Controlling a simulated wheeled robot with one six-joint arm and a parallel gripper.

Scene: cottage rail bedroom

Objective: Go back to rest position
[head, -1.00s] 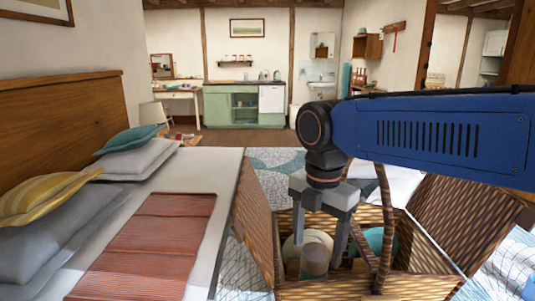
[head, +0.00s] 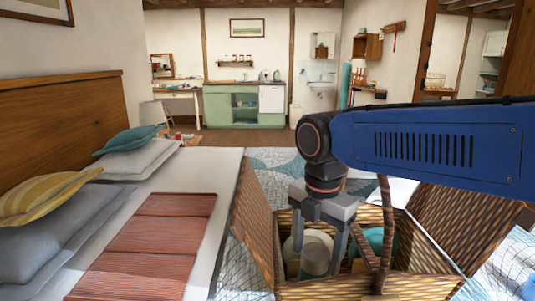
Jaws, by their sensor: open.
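My gripper (head: 323,250) is in the head view, pointing down over the open wicker basket (head: 422,242). Its fingers are apart, one on each side of the upper part of a grey-green cup-like object (head: 315,262) in the basket. I cannot tell whether the fingers touch it. The basket's lids stand open to the left and right, and its handle (head: 386,225) rises just right of my gripper.
A bed (head: 205,170) with pillows and a red runner (head: 150,240) fills the left. Open floor (head: 225,138) lies beyond it, before a green kitchen unit (head: 230,107). A chair (head: 155,113) stands by a desk at the back left.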

